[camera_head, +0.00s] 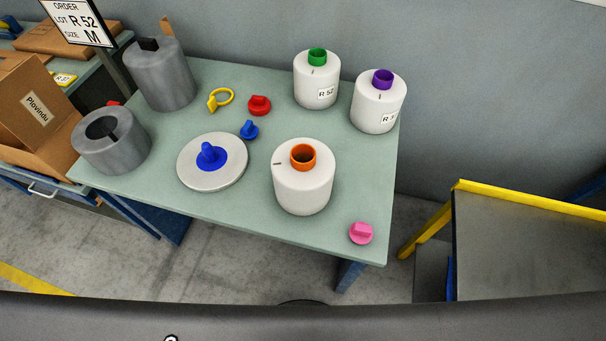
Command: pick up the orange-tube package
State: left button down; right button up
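The orange-tube package (303,188) is a white yarn bobbin with an orange tube (303,156) at its top. It stands upright near the front edge of the green table (345,220), right of the middle. A short dark mark shows on its upper left side. Neither of my grippers shows in the head view. Nothing touches or covers the package.
A green-tube package (316,85) and a purple-tube package (377,107) stand behind it. A round plate with a blue knob (211,158) lies left, a pink knob (361,233) front right. Grey cylinders (110,143) stand at the left. A yellow-edged table (530,240) is right.

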aim_at(303, 169)
jog(key=z, duration=1.45)
jog(key=k, duration=1.5)
jog(key=z, duration=0.3)
